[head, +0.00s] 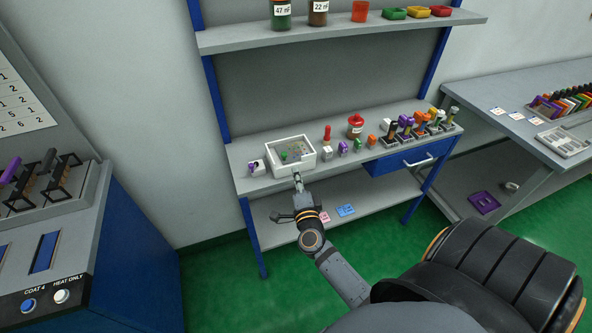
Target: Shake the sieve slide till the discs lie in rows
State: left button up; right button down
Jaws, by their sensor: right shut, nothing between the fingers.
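A white-framed box (310,160), which looks like the sieve slide, stands on the grey bench top at its left part. My left gripper is not in view.
A shelf (330,35) with jars and bins hangs above. A blue drawer (400,160) sits under the bench top.

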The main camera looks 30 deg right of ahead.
aim_at(283, 156)
jog(key=x, duration=0.8)
jog(key=shift+w, duration=0.1)
jog(key=shift+a, duration=0.15)
jog(key=a, duration=0.2)
jog(key=shift+w+a+p, duration=0.3)
jog(key=shift+a, duration=0.05)
jog(key=shift+d, duration=0.1)
